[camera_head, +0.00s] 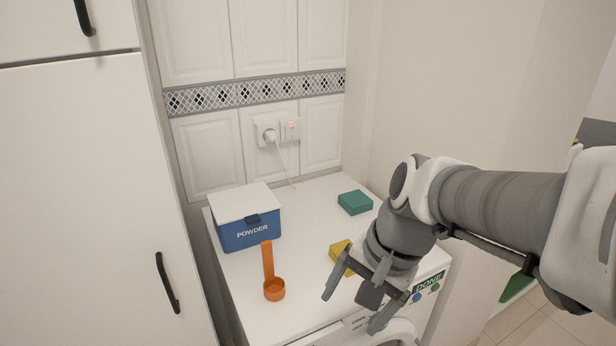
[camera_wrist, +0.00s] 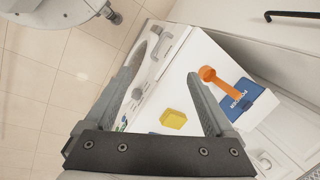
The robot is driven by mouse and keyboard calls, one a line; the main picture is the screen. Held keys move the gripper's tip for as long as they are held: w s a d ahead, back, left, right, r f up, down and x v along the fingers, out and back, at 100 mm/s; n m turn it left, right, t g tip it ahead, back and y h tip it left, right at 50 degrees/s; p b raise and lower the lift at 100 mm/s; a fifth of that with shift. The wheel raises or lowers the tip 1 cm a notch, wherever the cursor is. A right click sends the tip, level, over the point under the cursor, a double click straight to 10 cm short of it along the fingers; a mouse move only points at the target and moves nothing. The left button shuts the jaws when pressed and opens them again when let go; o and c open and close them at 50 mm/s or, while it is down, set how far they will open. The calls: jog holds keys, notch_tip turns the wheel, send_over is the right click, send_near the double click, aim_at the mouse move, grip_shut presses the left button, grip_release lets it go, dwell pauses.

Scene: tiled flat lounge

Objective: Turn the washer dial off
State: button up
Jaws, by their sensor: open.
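The white washer (camera_head: 315,300) stands against the tiled wall; its front panel is at the lower right of the head view. A "DONE" display (camera_head: 428,281) shows there, with a blue and a green button below it. A small round knob, seemingly the dial (camera_wrist: 137,93), shows on the washer front in the wrist view, beside my left finger. I cannot read its setting; in the head view my gripper hides that part of the panel. My gripper (camera_head: 353,308) is open and empty, above the washer's front edge. Both its fingers show in the wrist view (camera_wrist: 163,72).
On the washer top are a blue POWDER box (camera_head: 250,232) with white lid, an orange scoop (camera_head: 274,290), a yellow sponge (camera_head: 339,252) near my gripper, and a green block (camera_head: 355,202). A plug (camera_head: 269,135) is in the wall socket. A tall white cabinet (camera_head: 80,200) stands left.

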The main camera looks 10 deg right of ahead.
jog(key=w+d+f+m+y+b, duration=0.1)
jog(key=d+f+m+y, duration=0.2)
jog(key=f+m, duration=0.4)
jog(key=w+d+f+m+t+y+b, duration=0.1)
jog(key=w+d+f+m+y+b, duration=0.25)
jog(key=m, duration=0.65)
jog(key=d+f+m+y+p, duration=0.1)
jog(key=d+f+m+y, duration=0.25)
jog(key=f+m, duration=0.4)
jog(key=s+d+f+m+t+h+b, duration=0.2)
jog(key=d+f+m+t, duration=0.5)
jog(key=m, duration=0.5)
jog(key=s+d+f+m+t+h+b, duration=0.1)
jog(key=s+d+f+m+t+h, duration=0.15)
jog(key=d+f+m+t, duration=0.6)
jog(key=w+a+m+g, duration=0.1)
jog(key=w+a+m, duration=0.1)
jog(key=w+a, duration=0.3)
jog(key=w+a+m+g+b, duration=0.1)
jog(key=w+a, duration=0.4)
jog(key=w, duration=0.6)
jog(key=shift+a+f+m, duration=0.15)
jog(key=shift+m, duration=0.55)
jog(key=c, duration=1.4)
